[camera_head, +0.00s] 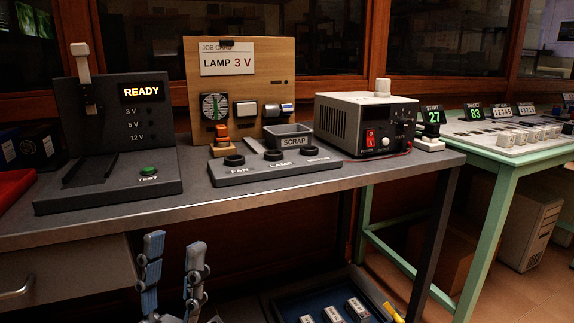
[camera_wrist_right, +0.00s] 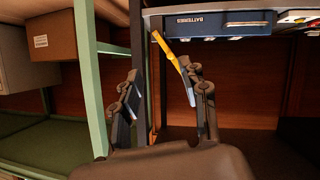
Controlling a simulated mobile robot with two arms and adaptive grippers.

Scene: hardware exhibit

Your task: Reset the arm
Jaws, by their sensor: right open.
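My left gripper (camera_head: 174,245) shows in the head view, low and left of centre, in front of the bench's front edge and below its top. Its two fingers point up, stand well apart, and have nothing between them. My right gripper (camera_wrist_right: 161,75) shows in the right wrist view with its fingers apart and no thing held between them. A thin yellow piece (camera_wrist_right: 168,50) shows past its fingertips; how far off it is I cannot tell. The right gripper does not show in the head view.
The grey bench (camera_head: 360,178) holds a READY test stand (camera_head: 120,110), a LAMP board (camera_head: 265,65), a SCRAP bin (camera_head: 290,130) and a power supply (camera_head: 345,120). A blue battery tray (camera_head: 275,300) lies below. A green-legged table (camera_head: 510,165) stands right.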

